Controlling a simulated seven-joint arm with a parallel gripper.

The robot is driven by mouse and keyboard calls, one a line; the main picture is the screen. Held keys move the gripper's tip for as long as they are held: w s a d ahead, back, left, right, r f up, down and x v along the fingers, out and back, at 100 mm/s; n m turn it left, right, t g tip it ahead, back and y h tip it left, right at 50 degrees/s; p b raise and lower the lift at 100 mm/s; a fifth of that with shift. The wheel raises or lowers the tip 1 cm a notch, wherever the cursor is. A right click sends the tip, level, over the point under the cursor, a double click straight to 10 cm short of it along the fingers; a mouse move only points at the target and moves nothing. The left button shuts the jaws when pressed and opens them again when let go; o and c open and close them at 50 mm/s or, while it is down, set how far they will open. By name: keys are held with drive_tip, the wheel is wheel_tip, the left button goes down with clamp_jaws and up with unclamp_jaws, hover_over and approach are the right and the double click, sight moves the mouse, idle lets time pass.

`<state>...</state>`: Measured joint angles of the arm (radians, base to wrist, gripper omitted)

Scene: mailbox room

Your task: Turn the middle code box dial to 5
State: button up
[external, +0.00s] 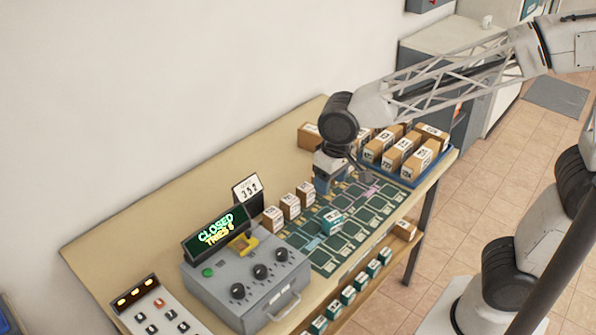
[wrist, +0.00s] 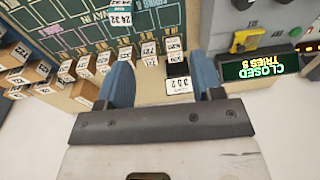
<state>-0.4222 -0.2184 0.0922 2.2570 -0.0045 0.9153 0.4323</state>
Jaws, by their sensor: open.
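The grey code box (external: 225,292) sits on the table with three black dials in a slanting row. The middle dial (external: 260,271) is between the other two; its number is too small to read. A display (external: 215,232) on the box shows "CLOSED" and "TRIES" with a digit; it also shows upside down in the wrist view (wrist: 262,66). A card (external: 247,190) reading 352 stands behind the box. My gripper (external: 325,182) is open and empty over the green mat, apart from the box and its dials. In the wrist view the blue fingers (wrist: 163,80) are spread wide.
Small cartons (external: 290,207) stand between card and green mat (external: 365,222). A blue tray (external: 432,172) of larger cartons is at the far end. A teal-labelled box (external: 332,222) lies on the mat. A button panel (external: 160,312) is left of the code box.

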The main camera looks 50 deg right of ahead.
drive_tip(key=w+a+f, duration=0.3)
drive_tip(key=a, duration=0.7)
drive_tip(key=g, duration=0.1)
hover_over(260, 269)
wheel_tip(260, 269, down, 4)
drive_tip(key=shift+f, duration=0.15)
drive_tip(key=shift+f, duration=0.15)
drive_tip(key=shift+f, duration=3.75)
drive_tip(key=shift+c, duration=0.2)
drive_tip(key=c, duration=0.9)
